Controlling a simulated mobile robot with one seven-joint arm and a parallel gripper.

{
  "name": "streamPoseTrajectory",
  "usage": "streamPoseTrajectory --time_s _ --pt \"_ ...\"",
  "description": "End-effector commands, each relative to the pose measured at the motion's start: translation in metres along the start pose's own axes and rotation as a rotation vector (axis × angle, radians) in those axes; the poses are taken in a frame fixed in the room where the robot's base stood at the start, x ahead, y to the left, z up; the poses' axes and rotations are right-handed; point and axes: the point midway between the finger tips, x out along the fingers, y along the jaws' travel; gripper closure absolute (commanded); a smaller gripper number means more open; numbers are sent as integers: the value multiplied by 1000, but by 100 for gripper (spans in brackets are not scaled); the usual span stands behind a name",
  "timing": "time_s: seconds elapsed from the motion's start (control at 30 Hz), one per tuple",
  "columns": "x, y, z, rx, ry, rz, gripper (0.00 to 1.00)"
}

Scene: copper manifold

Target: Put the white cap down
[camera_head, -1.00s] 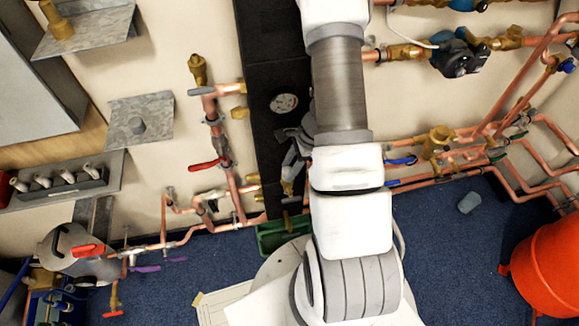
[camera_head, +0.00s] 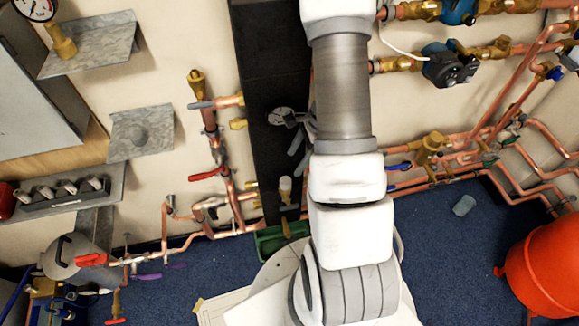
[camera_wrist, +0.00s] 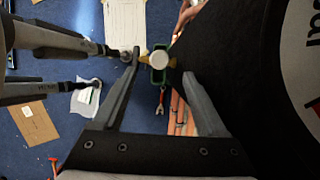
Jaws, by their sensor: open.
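The white cap (camera_head: 285,183) sits upright on a brass fitting (camera_head: 285,198) in front of the black panel, left of my arm in the head view. In the wrist view the cap (camera_wrist: 159,59) shows as a round white top between and beyond my fingertips. My gripper (camera_head: 298,140) is open and empty, above the cap and apart from it. In the wrist view my gripper (camera_wrist: 161,63) has its two fingers spread wide. My arm hides part of the panel in the head view.
The black panel (camera_head: 268,60) with a round gauge (camera_head: 281,117) stands close to my gripper. A green box (camera_head: 270,243) is below the cap. Copper pipes with a red-handled valve (camera_head: 209,174) run to the left.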

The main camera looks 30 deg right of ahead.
Motion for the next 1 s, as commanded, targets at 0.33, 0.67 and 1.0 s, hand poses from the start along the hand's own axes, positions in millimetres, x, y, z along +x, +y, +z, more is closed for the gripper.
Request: streamPoseTrajectory --time_s 0.33,0.67,1.0 --pt "-44 0 0 0 0 -1 25" --pt "-45 0 0 0 0 0 25" --pt "-45 0 0 0 0 0 25"
